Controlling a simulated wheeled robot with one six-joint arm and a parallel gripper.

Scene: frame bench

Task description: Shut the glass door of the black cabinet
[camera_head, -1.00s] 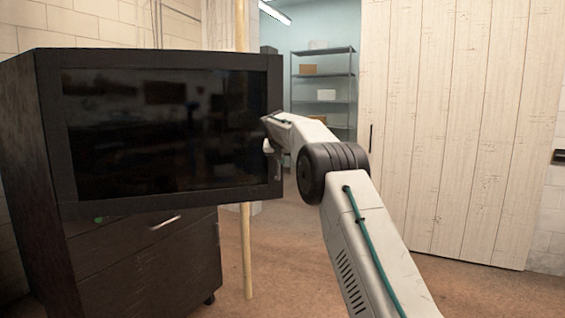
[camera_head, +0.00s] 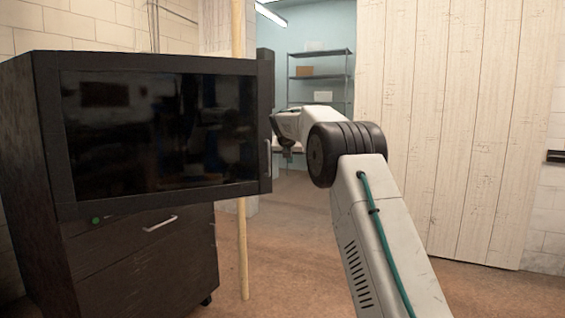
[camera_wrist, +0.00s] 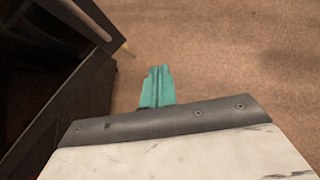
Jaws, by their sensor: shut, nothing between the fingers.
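The black cabinet (camera_head: 140,262) stands at the left. Its glass door (camera_head: 150,130) hangs ajar, with its right edge standing out past the cabinet body. A slim handle (camera_head: 268,158) is on the door's right edge. My gripper (camera_head: 286,152) is just right of that edge; its fingertips are small and partly hidden in the head view. In the wrist view, my gripper's teal fingers (camera_wrist: 157,72) are shut together and empty over the brown floor. A dark frame edge (camera_wrist: 72,100) lies left of them, apart from the fingertips.
A wooden pole (camera_head: 243,250) stands upright behind the door's right edge. A drawer with a bright handle (camera_head: 160,223) is below the door. A metal shelf (camera_head: 318,80) is in the room behind, and a pale plank door (camera_head: 450,130) is at the right. The floor in between is clear.

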